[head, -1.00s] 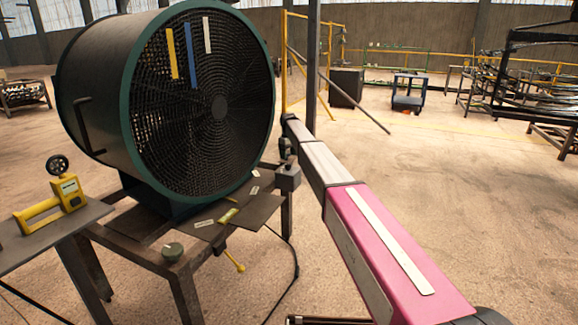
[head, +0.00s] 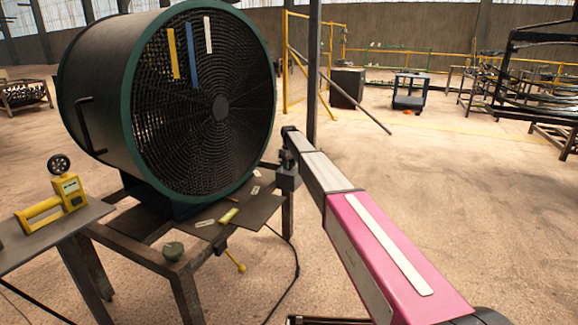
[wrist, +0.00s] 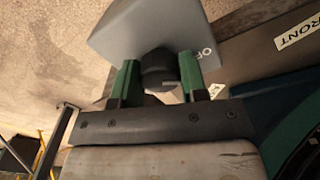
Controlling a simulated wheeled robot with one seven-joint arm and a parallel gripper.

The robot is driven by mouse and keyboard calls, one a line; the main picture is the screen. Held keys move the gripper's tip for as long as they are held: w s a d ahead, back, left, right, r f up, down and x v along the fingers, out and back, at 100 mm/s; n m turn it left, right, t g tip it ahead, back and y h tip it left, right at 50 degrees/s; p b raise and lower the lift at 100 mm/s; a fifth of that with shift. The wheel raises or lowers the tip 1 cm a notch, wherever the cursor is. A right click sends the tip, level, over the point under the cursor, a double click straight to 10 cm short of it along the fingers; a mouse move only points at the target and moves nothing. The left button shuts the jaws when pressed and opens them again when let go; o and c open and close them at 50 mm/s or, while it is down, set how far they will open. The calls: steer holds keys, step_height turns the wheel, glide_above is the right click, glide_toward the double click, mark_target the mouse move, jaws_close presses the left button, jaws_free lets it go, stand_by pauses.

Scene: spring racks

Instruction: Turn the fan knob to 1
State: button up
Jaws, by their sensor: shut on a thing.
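The fan (head: 190,105) is a large dark drum with a teal rim and a round mesh grille. It stands on a rusty metal table (head: 150,258). A small grey control box (head: 289,180) is at the table's right edge, and it fills the top of the wrist view (wrist: 150,28). My gripper (wrist: 157,72) has its two green fingers on either side of the dark round knob (wrist: 158,66) and is shut on it. A partly visible "OF" label is to the knob's right. The knob's pointer and the other markings cannot be read. In the head view the knob is too small to make out.
Yellow, blue and white strips (head: 192,55) hang before the grille. A yellow handheld device (head: 66,190) is on the left bench. A cable runs on the floor, which is open at right.

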steer(key=shift+m, duration=0.4)
steer(key=m, duration=0.3)
steer(key=shift+m, duration=2)
steer(key=o, duration=0.9)
step_height(320, 180, up, 11)
steer(key=shift+f, duration=0.1)
